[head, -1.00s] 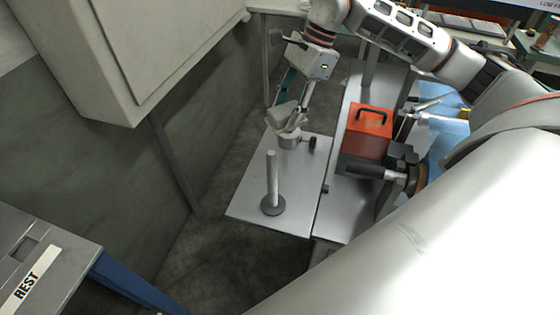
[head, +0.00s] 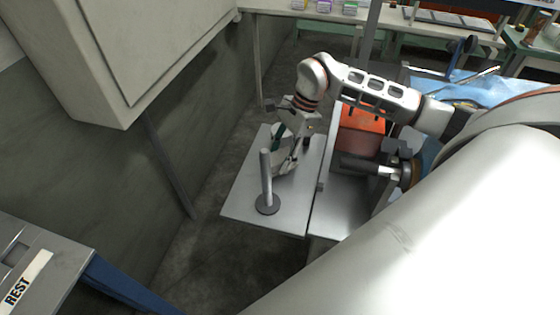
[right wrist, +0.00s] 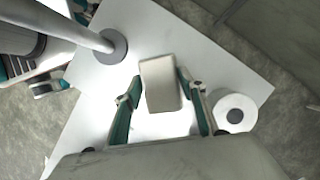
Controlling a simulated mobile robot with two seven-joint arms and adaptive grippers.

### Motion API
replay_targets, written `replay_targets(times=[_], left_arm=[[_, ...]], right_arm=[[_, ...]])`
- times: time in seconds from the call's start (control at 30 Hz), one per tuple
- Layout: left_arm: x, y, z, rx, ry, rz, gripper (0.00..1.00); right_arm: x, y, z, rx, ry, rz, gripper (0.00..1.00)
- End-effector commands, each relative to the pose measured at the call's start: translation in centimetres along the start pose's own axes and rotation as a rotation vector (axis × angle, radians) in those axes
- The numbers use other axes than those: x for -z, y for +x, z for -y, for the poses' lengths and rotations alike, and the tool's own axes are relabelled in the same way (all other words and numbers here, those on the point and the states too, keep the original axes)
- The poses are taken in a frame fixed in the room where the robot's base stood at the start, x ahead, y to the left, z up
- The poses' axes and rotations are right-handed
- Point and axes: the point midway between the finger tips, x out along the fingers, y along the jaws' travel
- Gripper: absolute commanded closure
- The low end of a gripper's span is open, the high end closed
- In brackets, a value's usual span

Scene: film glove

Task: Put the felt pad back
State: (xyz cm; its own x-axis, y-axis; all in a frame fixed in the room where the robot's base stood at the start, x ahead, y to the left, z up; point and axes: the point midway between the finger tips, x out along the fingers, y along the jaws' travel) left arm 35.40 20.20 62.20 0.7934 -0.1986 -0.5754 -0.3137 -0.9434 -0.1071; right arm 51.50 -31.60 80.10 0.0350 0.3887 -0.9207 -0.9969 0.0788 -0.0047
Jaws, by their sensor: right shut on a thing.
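My right gripper (head: 284,158) hangs over the grey metal plate (head: 240,205), just behind and to the right of the upright post (head: 266,175). In the right wrist view its two green fingers (right wrist: 160,84) are shut on a pale, blocky pad (right wrist: 161,92), which I take to be the felt pad. The pad appears above the plate, apart from the post's round dark base (right wrist: 113,46). The arm and fingers mostly hide the pad in the head view. My left gripper is not in view.
A white round piece with a dark centre (right wrist: 235,113) sits on the plate beside the gripper. An orange box (head: 362,130) and a dark-handled device (head: 365,165) stand to the right. A wall cabinet (head: 130,55) overhangs the left. The plate's front is clear.

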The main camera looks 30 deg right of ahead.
Motion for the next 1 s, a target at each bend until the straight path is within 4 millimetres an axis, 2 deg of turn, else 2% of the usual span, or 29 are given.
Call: replay_targets(times=[0.03, 0.13, 0.53, 0.57, 0.6, 1.0], left_arm=[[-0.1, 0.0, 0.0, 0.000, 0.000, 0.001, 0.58], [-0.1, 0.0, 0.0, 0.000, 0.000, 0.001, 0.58], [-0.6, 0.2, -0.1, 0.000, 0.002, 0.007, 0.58], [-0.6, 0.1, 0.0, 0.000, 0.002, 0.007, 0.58], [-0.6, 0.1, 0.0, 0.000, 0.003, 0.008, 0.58], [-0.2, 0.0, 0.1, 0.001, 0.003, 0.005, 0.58]], right_arm=[[0.3, 0.9, -0.1, -0.003, 0.002, 0.002, 0.79], [0.7, 1.8, -0.1, -0.001, 0.000, 0.001, 0.79], [1.0, 2.3, 0.0, 0.000, -0.001, -0.001, 0.79], [1.0, 2.2, 0.0, 0.000, -0.001, -0.001, 0.51], [0.9, 2.2, 0.0, 0.000, -0.001, -0.001, 0.42], [0.7, 1.8, 0.0, 0.001, -0.001, 0.000, 0.42]])
